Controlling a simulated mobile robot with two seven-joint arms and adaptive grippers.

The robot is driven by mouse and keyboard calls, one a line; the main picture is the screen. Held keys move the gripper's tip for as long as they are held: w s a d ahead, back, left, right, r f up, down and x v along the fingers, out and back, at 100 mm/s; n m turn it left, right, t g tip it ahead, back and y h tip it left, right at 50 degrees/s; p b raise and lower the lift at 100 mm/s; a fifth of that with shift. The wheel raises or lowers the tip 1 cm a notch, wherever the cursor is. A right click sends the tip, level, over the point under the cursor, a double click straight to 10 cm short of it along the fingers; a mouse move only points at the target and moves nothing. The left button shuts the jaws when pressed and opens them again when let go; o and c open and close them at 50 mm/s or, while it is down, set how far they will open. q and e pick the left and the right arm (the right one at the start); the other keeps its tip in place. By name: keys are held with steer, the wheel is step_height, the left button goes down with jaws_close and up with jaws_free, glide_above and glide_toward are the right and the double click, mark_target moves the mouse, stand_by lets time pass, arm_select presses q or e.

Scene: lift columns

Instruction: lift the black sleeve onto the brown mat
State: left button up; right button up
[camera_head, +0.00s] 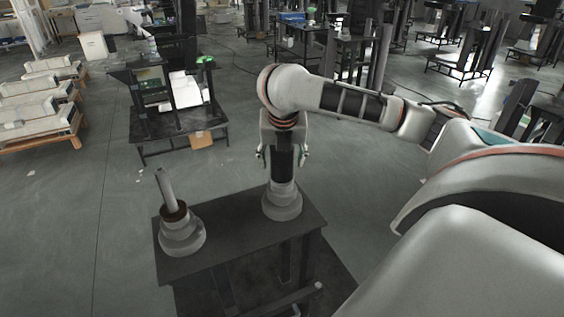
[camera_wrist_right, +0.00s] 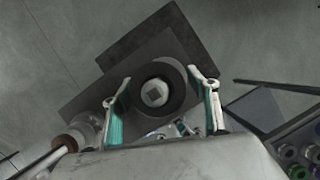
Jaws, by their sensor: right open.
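The black sleeve (camera_head: 283,165) stands upright on a pale stepped base (camera_head: 282,204) at the right of a dark table. In the right wrist view the sleeve (camera_wrist_right: 178,84) shows from above as a dark ring around a light post end. My right gripper (camera_head: 283,155) points down, open, with one finger on each side of the sleeve; it also shows in the wrist view (camera_wrist_right: 160,76). Contact cannot be told. A brown layer (camera_head: 174,211), apparently the brown mat, tops the left pale base, around a tilted-looking grey post (camera_head: 166,187). My left gripper is not in view.
The dark table (camera_head: 238,238) has bare room between the two bases. Another dark table (camera_head: 180,122) with a white item and a green-lit item stands farther back. White stacked parts (camera_head: 38,100) lie on a wooden pallet at the left. The floor around is open.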

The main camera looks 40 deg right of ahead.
steer(key=c, duration=1.3)
steer(key=shift+r, duration=0.15)
step_height(320, 180, up, 20)
stand_by(0.5)
